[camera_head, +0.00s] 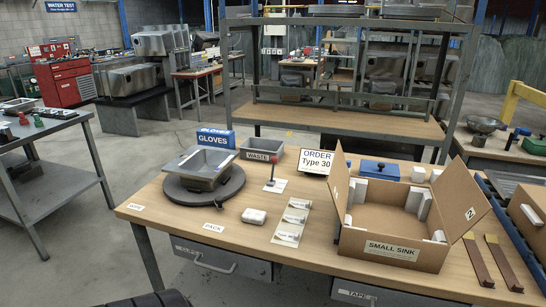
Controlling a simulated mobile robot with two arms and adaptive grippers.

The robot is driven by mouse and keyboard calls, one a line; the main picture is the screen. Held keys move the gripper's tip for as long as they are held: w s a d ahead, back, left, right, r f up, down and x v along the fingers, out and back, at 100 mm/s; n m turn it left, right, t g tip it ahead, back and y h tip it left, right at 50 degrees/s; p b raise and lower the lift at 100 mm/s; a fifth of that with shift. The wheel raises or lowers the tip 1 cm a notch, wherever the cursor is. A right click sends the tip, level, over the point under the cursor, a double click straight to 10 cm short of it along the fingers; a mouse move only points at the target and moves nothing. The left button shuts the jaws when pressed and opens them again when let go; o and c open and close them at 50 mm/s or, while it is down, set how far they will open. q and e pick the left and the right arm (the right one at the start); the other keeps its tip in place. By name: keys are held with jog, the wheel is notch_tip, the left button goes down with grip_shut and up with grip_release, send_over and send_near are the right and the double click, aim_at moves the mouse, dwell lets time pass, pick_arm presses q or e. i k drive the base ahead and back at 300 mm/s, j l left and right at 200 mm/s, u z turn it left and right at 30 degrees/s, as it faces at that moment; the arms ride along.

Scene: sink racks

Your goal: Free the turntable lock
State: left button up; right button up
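The dark round turntable (234,190) lies on the left part of the wooden packing table (170,215). A grey metal sink (200,165) sits on top of it and hides much of its surface. A short upright lever with a red knob (273,160) stands on a small base just right of the turntable, apart from it. It looks like the lock, but I cannot tell its state. Neither of my grippers can be made out in the head view.
A grey WASTE bin (260,155) and blue GLOVES box (216,138) stand behind. A white packet (254,216) and printed sheets (292,222) lie in front. An open SMALL SINK carton (390,250) fills the right. The table's left front corner is mostly clear.

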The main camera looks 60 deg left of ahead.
aim_at(273, 159)
jog(key=u, duration=1.75)
jog(key=j+z, duration=0.1)
jog(key=z, duration=0.35)
